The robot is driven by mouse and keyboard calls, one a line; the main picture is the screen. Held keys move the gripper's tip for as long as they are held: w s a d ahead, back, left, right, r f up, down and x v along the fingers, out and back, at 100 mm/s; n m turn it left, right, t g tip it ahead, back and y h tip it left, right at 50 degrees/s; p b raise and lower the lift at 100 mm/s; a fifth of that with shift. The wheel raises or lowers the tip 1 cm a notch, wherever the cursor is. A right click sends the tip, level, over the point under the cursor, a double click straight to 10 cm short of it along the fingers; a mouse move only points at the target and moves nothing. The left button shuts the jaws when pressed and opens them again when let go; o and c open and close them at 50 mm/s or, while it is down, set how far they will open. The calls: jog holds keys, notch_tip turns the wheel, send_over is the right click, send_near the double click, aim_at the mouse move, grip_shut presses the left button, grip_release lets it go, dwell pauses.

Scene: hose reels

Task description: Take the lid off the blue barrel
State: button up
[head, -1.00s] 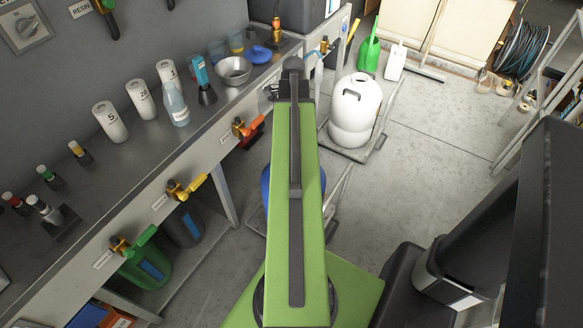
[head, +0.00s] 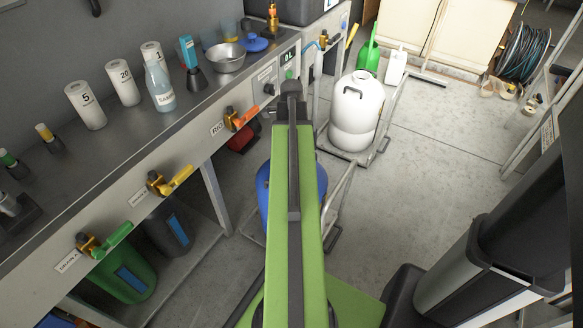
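The blue barrel (head: 263,196) stands on the floor in the middle of the head view, beside the bench, in a grey metal frame. My green arm runs over it and covers most of it, so only blue strips show on both sides of the arm. Its lid cannot be made out. The dark far end of my visible arm lies above and beyond the barrel. My gripper's fingers are not visible, so I cannot tell their place or what they hold.
A white barrel (head: 356,112) stands in a frame farther back. The bench (head: 185,130) on the left has protruding taps, including an orange-handled one (head: 241,118). A green canister (head: 122,276) stands beneath. Open floor (head: 430,160) lies right of the barrels.

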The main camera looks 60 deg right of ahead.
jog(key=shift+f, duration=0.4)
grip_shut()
